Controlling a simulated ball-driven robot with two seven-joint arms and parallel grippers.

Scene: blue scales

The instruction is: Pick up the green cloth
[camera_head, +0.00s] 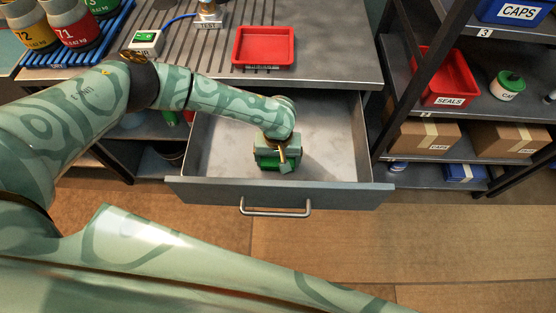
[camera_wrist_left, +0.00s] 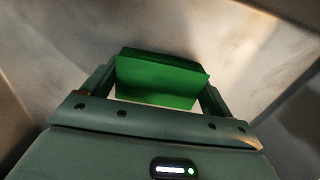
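The green cloth (camera_wrist_left: 160,80) looks like a folded block on the pale drawer floor. In the wrist view it lies between the two fingers of my left gripper (camera_wrist_left: 160,82). The fingers are wide apart, one on each side of it; whether they touch its sides I cannot tell. In the head view my left gripper (camera_head: 277,160) points down inside the open drawer (camera_head: 225,150), and only a little of the green cloth (camera_head: 268,163) shows under it. My right gripper is not in view.
The drawer's front with its handle (camera_head: 275,212) and its side walls surround my left gripper. A red tray (camera_head: 263,46) stands on the bench above. Weights in a blue rack (camera_head: 75,50) are at upper left. A shelf with boxes (camera_head: 425,136) stands at right.

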